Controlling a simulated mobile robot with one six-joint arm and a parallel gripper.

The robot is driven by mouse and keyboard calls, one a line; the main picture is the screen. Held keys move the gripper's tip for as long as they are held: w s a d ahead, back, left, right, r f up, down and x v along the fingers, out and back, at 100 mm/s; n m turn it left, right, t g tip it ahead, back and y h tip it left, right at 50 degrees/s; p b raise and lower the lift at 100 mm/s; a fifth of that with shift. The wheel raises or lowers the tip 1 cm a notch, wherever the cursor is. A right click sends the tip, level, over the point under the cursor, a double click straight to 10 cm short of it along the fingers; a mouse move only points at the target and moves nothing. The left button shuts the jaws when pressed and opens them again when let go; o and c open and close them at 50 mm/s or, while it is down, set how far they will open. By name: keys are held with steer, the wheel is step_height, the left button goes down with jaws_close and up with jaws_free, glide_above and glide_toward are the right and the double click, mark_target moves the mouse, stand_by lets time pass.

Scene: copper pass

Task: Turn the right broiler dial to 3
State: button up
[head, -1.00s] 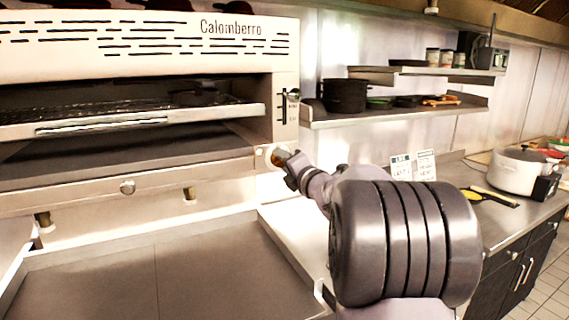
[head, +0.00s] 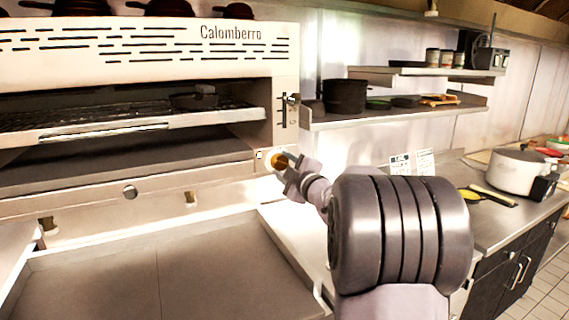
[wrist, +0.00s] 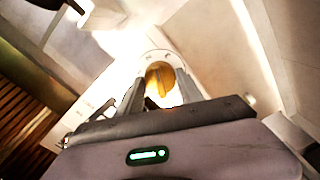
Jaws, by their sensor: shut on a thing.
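The broiler (head: 150,100), marked "Calomberro", fills the left of the head view. Its right dial (head: 278,161) is a brass-coloured round knob at the right end of the lower front panel. In the wrist view the dial (wrist: 162,82) shows between the two fingers, in front of a bright plate. My gripper (head: 286,163) is at the dial and shut on it; the wrist view shows the fingers (wrist: 159,92) on either side of it. The dial's numbers and pointer are too small or too glaring to read. A second knob (head: 130,191) sits further left on the panel.
A pan (head: 195,99) sits on the broiler rack. A steel shelf (head: 400,116) with a black pot (head: 345,96) is to the right. A counter (head: 500,222) with a white pot (head: 516,171) is at far right. The steel surface (head: 190,270) below the broiler is clear.

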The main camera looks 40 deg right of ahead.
steer(key=m+p, duration=0.2)
steer(key=m, duration=0.4)
steer(key=shift+m, duration=0.3)
stand_by(0.3)
steer(key=o, duration=1.4)
steer(key=p+v, duration=0.1)
steer(key=v, duration=1.6)
steer(key=shift+s+p, duration=0.2)
steer(key=shift+p, duration=0.15)
